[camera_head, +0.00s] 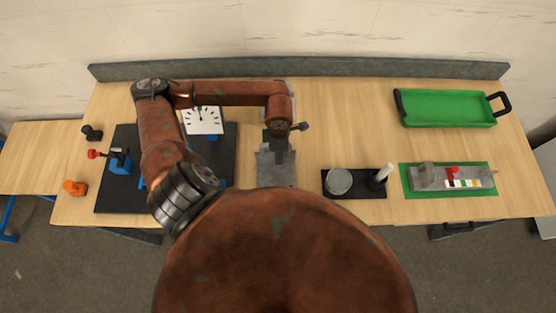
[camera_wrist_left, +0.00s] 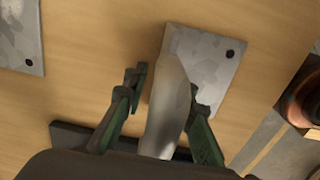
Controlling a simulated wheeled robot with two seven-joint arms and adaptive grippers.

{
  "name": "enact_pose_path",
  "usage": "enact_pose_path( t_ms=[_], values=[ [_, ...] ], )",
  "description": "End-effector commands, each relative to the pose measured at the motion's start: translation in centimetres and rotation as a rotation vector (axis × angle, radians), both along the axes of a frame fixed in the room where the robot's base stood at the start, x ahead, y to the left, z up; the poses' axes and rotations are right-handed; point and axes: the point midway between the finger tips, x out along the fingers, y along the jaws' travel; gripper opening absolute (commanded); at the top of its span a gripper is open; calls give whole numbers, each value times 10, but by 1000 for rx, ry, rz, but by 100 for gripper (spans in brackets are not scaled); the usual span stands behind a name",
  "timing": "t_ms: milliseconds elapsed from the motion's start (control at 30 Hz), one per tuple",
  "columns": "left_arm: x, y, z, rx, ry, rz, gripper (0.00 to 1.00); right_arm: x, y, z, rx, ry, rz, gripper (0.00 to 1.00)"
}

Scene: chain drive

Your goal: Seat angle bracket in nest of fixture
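A grey metal angle bracket (camera_wrist_left: 208,58) lies on the wooden table, with a flat plate with a dark hole and a raised flange. In the head view grey metal (camera_head: 275,170) shows under my left gripper (camera_head: 277,150), partly hidden by it. In the left wrist view the left gripper (camera_wrist_left: 167,88) has its fingers on either side of the flange, with a gap showing at the left finger. A dark board (camera_head: 108,195) at the left carries a blue clamp fixture (camera_head: 120,164) with a red knob; my arm hides part of the board. My right gripper is not seen.
Another grey plate (camera_wrist_left: 18,40) with a hole lies at the wrist view's upper left. A dial panel (camera_head: 203,121) stands at the board's back. Right of the bracket are a black base with a metal disc (camera_head: 339,181), a green mat (camera_head: 420,193) and a green tray (camera_head: 447,108).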

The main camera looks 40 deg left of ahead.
Motion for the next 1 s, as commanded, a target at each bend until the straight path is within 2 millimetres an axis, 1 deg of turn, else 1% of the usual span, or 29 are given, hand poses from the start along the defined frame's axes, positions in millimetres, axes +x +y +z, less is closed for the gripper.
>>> enact_pose_path(
  t_ms=[100, 267, 633, 1000],
  values=[
    [0, 0, -5, 1, -1, 0, 25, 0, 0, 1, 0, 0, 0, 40],
    [0, 0, -5, 1, -2, 0, 25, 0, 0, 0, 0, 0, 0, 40],
    [1, 0, -4, 0, -1, 0, 0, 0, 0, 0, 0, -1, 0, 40],
    [1, 0, -4, 1, -2, -1, 0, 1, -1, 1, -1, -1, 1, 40]
  ],
)
